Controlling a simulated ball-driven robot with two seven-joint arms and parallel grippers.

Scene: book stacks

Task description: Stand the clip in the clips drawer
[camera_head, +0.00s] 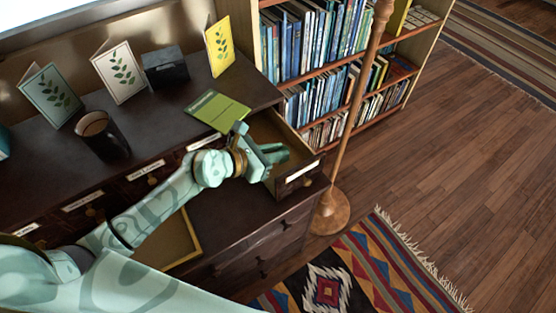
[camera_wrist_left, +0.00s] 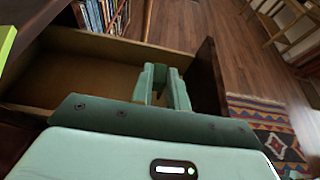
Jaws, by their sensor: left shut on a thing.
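My left gripper (camera_head: 268,155) is over an open drawer (camera_head: 298,178) at the right end of the desk, its fingers pointing into the drawer space. In the left wrist view, the fingers (camera_wrist_left: 164,84) are close together above the drawer (camera_wrist_left: 75,80), near its front panel. The drawer's label is too small to read. The visible drawer floor looks bare. My right gripper is not in view.
A green booklet (camera_head: 218,110) lies on the desk top just behind the gripper. A wooden pole (camera_head: 350,110) stands right of the drawer, before a bookcase (camera_head: 320,75).

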